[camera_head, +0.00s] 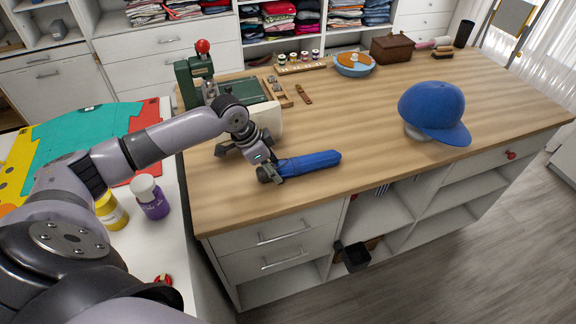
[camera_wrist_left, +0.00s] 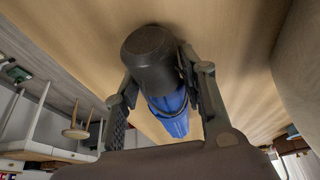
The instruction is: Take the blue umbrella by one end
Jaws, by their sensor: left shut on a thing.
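The blue umbrella (camera_head: 312,162) is folded and lies along the front left part of the wooden table top, its blue length pointing right. My left gripper (camera_head: 268,173) is shut on the umbrella at its left end, next to the black handle. In the left wrist view the black handle end (camera_wrist_left: 150,58) faces the camera, with the blue fabric (camera_wrist_left: 172,118) behind it. The left gripper's fingers (camera_wrist_left: 160,95) stand on either side of the umbrella. My right gripper is not seen.
The wooden table (camera_head: 370,110) holds a green machine (camera_head: 200,85) behind my left gripper and a blue cap (camera_head: 433,108) on the right. The table's middle is clear.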

